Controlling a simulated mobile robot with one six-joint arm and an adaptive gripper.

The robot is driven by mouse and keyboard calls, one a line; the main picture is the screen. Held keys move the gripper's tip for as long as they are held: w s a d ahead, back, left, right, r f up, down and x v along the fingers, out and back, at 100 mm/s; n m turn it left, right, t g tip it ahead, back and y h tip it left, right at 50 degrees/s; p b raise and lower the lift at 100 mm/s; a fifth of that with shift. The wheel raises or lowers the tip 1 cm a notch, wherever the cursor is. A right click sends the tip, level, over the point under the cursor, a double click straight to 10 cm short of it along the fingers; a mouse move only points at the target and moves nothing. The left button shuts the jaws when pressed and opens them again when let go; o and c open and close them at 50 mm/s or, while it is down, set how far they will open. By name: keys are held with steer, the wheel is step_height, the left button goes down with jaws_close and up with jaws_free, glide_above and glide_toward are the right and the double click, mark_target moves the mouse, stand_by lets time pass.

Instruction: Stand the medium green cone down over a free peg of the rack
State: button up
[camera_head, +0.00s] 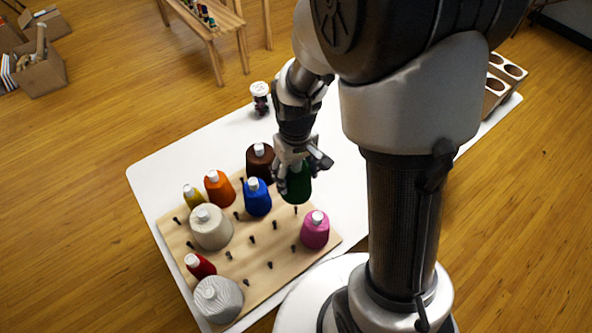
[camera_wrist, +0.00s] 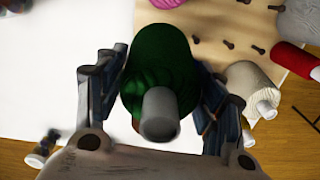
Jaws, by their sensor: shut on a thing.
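The green cone (camera_head: 297,188) hangs in my gripper (camera_head: 300,163), over the back right edge of the rack (camera_head: 238,272). In the wrist view my gripper (camera_wrist: 157,85) has a finger on each side of the green cone (camera_wrist: 160,50), whose grey tip points at the camera. In the head view the cone looks about upright, its wide end down. Whether its base touches anything cannot be told. Free dark pegs show on the rack, such as a peg (camera_head: 252,239) in the middle, a peg (camera_head: 270,265) nearer the front and a peg (camera_head: 296,210) below the green cone.
The rack also bears a blue cone (camera_head: 257,198), a brown cone (camera_head: 260,160), an orange cone (camera_head: 219,190), a pink cone (camera_head: 315,232), a cream cone (camera_head: 211,229), a red cone (camera_head: 201,266), and others. A small jar (camera_head: 260,97) stands on the white table (camera_head: 190,150) behind.

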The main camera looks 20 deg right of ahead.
mark_target(296, 190)
step_height(296, 190, down, 8)
steer(key=b, duration=0.5)
steer(key=shift+r, duration=0.15)
steer(key=shift+f+b, duration=1.25)
steer(key=shift+f, duration=0.3)
steer(key=shift+f+b, duration=0.3)
steer(key=shift+f, duration=1)
steer(key=shift+f, duration=0.25)
steer(key=o, duration=1.3)
steer(key=shift+c, duration=0.2)
step_height(296, 190, up, 12)
steer(key=shift+r, duration=0.1)
